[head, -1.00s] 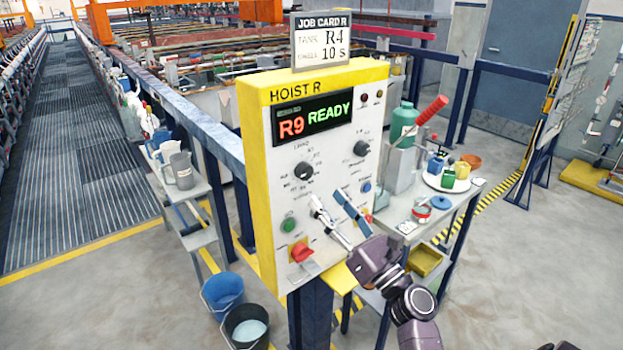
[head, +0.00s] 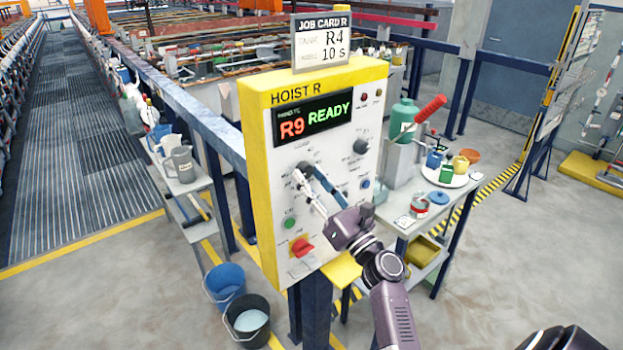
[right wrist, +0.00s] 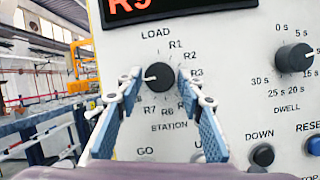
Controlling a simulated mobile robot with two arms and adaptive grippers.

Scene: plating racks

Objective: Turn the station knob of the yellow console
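The yellow console (head: 257,170) labelled HOIST R stands upright; its display reads R9 READY. The round dark station knob (right wrist: 158,76) is in the middle of the right wrist view, its white mark pointing left; LOAD and R-numbers surround it. In the head view the knob is partly hidden behind my fingertips. My right gripper (head: 311,180) is at the console face. In the right wrist view its fingers (right wrist: 163,82) are open, one on each side of the knob, with gaps visible; I see no contact. My left gripper is not in view.
The dwell knob (right wrist: 296,58) sits right of the station knob. DOWN (right wrist: 263,156) and RESET buttons lie below right. A red switch (head: 302,247) is low on the face. A job card (head: 321,42) on top shows R4, 10 s. A side table (head: 455,210) stands right.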

